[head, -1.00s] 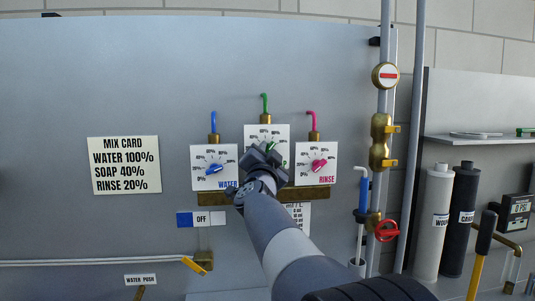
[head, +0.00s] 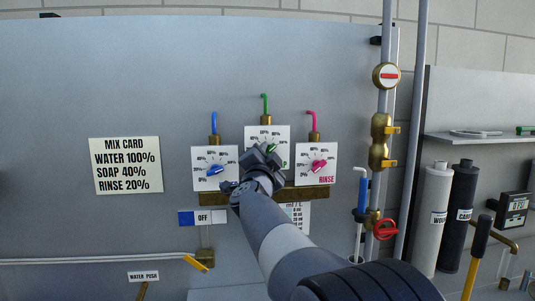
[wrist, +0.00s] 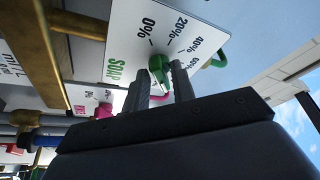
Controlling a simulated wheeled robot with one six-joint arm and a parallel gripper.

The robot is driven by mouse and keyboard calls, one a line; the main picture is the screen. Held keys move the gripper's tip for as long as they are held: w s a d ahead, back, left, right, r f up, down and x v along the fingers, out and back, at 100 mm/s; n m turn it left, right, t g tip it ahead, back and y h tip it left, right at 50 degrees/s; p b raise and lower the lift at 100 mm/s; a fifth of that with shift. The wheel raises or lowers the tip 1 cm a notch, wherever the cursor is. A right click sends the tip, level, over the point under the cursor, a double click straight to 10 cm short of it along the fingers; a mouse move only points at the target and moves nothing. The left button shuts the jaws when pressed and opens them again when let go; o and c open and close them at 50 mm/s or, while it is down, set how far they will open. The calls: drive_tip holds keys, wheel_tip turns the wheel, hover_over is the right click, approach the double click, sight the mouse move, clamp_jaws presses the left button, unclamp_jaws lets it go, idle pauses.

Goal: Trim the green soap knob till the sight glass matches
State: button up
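The soap dial (head: 281,134) is the white middle plate on the wall panel, with a green pipe above it. Its green knob (wrist: 158,69) sits between my fingertips in the wrist view. My gripper (head: 262,156) is at the dial, with one finger on each side of the knob and little gap showing. In the head view the gripper hides most of the knob and the lower scale. The mix card (head: 125,165) reads water 100%, soap 40%, rinse 20%. The sight glass cannot be clearly made out; a scale card marked mL (head: 297,214) is partly behind my arm.
The blue water knob (head: 215,170) and pink rinse knob (head: 319,165) flank the soap dial closely. A brass manifold (head: 308,194) runs below. An OFF switch (head: 203,217) is lower left. Pipes with a red valve (head: 385,229) stand right.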

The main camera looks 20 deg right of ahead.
drive_tip(key=shift+o, duration=0.7)
drive_tip(key=b+v, duration=0.1)
drive_tip(key=v, duration=1)
drive_tip(key=shift+b, duration=0.3)
drive_tip(key=shift+w+d, duration=0.1)
drive_tip(key=p+x, duration=0.1)
drive_tip(key=x, duration=0.9)
drive_tip(key=shift+w+d+r+p, duration=0.15)
drive_tip(key=shift+w+p, duration=0.15)
drive_tip(key=shift+p, duration=0.1)
drive_tip(key=shift+n+b, duration=0.4)
drive_tip(key=shift+b, duration=0.2)
drive_tip(key=shift+p, duration=0.35)
